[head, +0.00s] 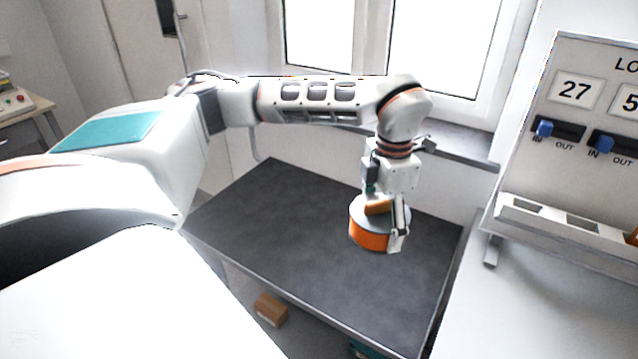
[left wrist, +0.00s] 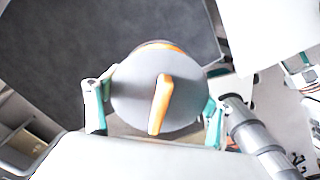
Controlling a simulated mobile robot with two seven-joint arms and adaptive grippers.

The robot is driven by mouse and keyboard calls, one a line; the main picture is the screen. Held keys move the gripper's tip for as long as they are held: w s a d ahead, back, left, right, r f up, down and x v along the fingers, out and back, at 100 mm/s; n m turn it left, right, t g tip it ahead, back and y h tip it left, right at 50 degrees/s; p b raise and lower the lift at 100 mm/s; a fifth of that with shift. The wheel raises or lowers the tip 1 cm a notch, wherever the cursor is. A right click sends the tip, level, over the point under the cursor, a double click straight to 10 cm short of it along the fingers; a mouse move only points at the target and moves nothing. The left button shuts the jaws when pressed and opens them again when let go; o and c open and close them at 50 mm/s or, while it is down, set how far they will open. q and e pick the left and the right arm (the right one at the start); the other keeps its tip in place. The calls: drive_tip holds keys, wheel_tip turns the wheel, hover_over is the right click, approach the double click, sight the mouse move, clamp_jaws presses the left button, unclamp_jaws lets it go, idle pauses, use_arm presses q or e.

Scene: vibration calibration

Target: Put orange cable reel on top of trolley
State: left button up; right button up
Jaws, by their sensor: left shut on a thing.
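The orange cable reel (head: 370,241) has an orange side, a grey round top and an orange handle bar. My left gripper (head: 384,215) is shut on it from above, with one finger on either side in the left wrist view. There the reel (left wrist: 132,95) shows its grey disc and handle between the fingers (left wrist: 155,115). The trolley (head: 290,235) has a flat dark grey top. The reel is over the right part of this top, upright or nearly so. I cannot tell whether it touches the surface. My right gripper is not seen.
The left and middle of the trolley top are bare. A brown box (head: 270,309) lies below the top. A panel with number cards and blue switches (head: 590,130) stands on a light bench (head: 540,300) at the right. A window sill runs behind the trolley.

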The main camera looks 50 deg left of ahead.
sight(364, 278)
use_arm(q)
drive_tip(key=n, duration=0.4)
drive_tip(key=shift+w+a+r+n, duration=0.1)
drive_tip(key=shift+w+a+n, duration=0.15)
drive_tip(key=shift+a+n, duration=0.1)
drive_tip(key=n, duration=0.4)
drive_tip(key=shift+w+a+r+b, duration=0.1)
drive_tip(key=shift+w+a+b, duration=0.05)
drive_tip(key=shift+a+b, duration=0.2)
drive_tip(key=n, duration=0.4)
drive_tip(key=shift+w+a+n, duration=0.15)
drive_tip(key=shift+a+n, duration=0.1)
drive_tip(key=shift+a, duration=0.1)
drive_tip(key=n, duration=0.4)
drive_tip(key=shift+w+a, duration=0.1)
drive_tip(key=shift+a, duration=0.15)
wheel_tip(364, 278, down, 20)
drive_tip(key=shift+r+b, duration=0.15)
drive_tip(key=shift+b, duration=0.65)
drive_tip(key=o, duration=1.4)
drive_tip(key=shift+f, duration=0.2)
drive_tip(key=shift+o, duration=0.8)
